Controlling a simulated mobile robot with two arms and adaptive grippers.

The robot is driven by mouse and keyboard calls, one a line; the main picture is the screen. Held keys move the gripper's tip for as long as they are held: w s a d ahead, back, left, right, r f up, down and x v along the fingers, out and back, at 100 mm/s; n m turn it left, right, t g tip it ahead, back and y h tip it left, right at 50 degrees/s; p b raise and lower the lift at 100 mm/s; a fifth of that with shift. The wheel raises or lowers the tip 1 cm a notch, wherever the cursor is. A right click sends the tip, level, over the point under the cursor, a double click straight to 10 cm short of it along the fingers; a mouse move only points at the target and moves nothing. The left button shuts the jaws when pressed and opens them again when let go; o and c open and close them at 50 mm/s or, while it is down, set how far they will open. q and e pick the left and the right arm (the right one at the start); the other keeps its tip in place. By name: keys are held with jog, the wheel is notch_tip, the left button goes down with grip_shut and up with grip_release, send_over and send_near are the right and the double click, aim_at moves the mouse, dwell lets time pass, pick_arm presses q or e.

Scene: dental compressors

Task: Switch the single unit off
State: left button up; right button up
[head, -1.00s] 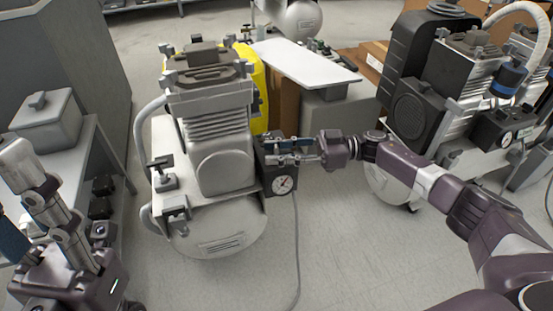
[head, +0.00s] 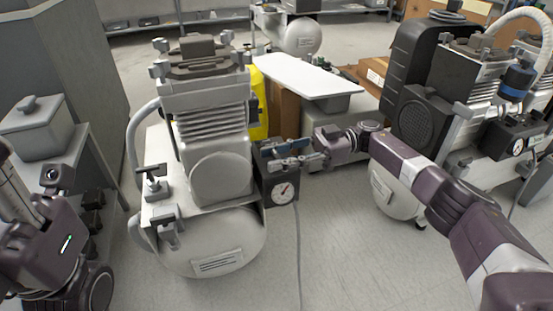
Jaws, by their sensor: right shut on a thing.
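The single unit (head: 222,175) is a pale compressor with a ribbed motor above a white tank, standing left of centre. A dark switch box (head: 266,186) with a round gauge (head: 283,193) is on its right side, with a grey cable hanging below. My right gripper (head: 284,154) reaches in from the right at the top of this box. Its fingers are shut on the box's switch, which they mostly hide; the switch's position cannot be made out. My left arm shows at the left edge, but its fingers are out of view.
A larger twin-motor compressor (head: 425,115) stands at the right, behind my right arm. A white board (head: 305,75) lies on boxes behind the single unit. A grey bench with a lidded box (head: 36,128) is at the left. The floor in front is clear.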

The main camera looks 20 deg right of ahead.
aim_at(278, 156)
jog(key=o, duration=0.9)
jog(key=shift+a, duration=0.1)
jog(key=d, duration=0.6)
jog(key=shift+w, duration=0.3)
jog(key=shift+d, duration=0.75)
jog(key=shift+s, duration=0.15)
